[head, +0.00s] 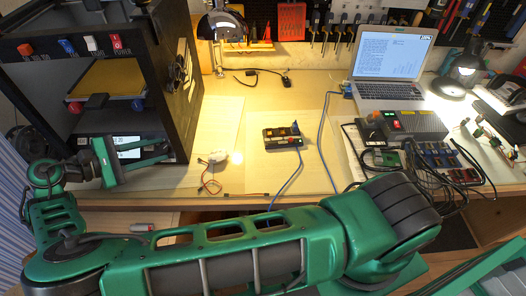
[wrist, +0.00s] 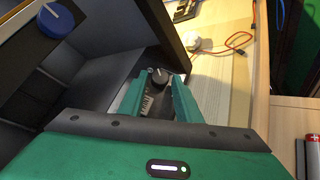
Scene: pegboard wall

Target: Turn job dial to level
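A dark round dial (wrist: 160,77) with a white pointer mark shows in the wrist view, on the front of the black machine (head: 176,110). My gripper (head: 166,152) is at the machine's lower front in the head view. In the wrist view, its two green fingers (wrist: 158,84) are apart, one on each side of the dial. A gap seems to show at both sides; contact is unclear. The dial is not clearly visible in the head view.
A blue knob (wrist: 56,19) is at the upper left of the wrist view; red (head: 75,107) and blue (head: 137,104) knobs sit inside the machine. Coloured buttons (head: 90,44) line its top. A small device with red wires (head: 213,157) lies on the bench to the right.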

